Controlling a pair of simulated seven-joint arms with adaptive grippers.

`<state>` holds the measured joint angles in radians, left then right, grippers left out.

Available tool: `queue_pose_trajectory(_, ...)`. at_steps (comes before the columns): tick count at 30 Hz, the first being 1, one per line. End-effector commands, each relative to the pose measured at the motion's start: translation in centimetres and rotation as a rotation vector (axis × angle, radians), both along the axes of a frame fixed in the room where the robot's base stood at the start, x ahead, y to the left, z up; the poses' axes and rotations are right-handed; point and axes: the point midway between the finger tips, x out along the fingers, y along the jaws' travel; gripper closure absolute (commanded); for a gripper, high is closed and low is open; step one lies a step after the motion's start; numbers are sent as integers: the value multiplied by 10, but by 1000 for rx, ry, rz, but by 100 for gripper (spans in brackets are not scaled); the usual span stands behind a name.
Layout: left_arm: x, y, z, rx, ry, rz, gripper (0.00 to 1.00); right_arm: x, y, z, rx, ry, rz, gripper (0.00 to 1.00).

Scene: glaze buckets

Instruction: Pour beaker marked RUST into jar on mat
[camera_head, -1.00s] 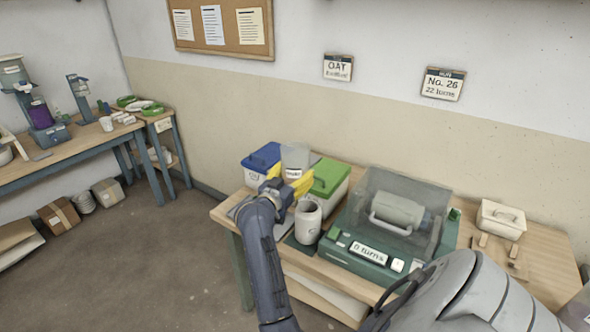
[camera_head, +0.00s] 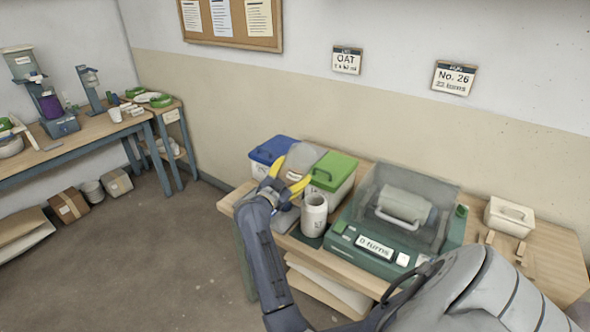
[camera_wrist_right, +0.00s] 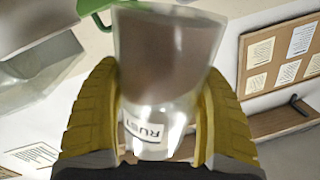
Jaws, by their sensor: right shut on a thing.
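My right gripper (camera_head: 288,190), with yellow fingers, is shut on the beaker marked RUST (camera_head: 301,158). In the right wrist view the clear beaker (camera_wrist_right: 165,65) sits between both fingers (camera_wrist_right: 160,120), its RUST label near the base and brownish contents toward the mouth. In the head view the beaker is tilted, up behind the pale jar. The jar (camera_head: 314,213) stands upright and open on the dark mat (camera_head: 305,239) at the table's left front. I cannot tell whether anything is flowing out of the beaker. My left gripper is not in view.
A blue-lidded bucket (camera_head: 271,150) and a green-lidded bucket (camera_head: 335,172) stand behind the jar. A green machine (camera_head: 372,255) with a clear cover stands close to its right. A lidded cream box (camera_head: 510,215) is farther right.

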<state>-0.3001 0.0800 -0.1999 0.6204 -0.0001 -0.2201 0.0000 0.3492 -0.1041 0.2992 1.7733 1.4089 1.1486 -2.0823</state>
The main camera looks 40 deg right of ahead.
Motion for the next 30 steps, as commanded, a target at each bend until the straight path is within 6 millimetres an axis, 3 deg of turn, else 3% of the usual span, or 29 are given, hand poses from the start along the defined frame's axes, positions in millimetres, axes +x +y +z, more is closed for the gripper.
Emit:
queue_pose_trajectory(12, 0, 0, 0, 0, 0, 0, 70, 9, 3, -28, 42, -126, 1, 76)
queue_pose_trajectory(23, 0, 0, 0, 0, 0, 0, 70, 20, 6, -50, 128, -387, 1, 76)
queue_pose_trajectory(30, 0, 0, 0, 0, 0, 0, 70, 24, 8, -43, 209, -625, 1, 76)
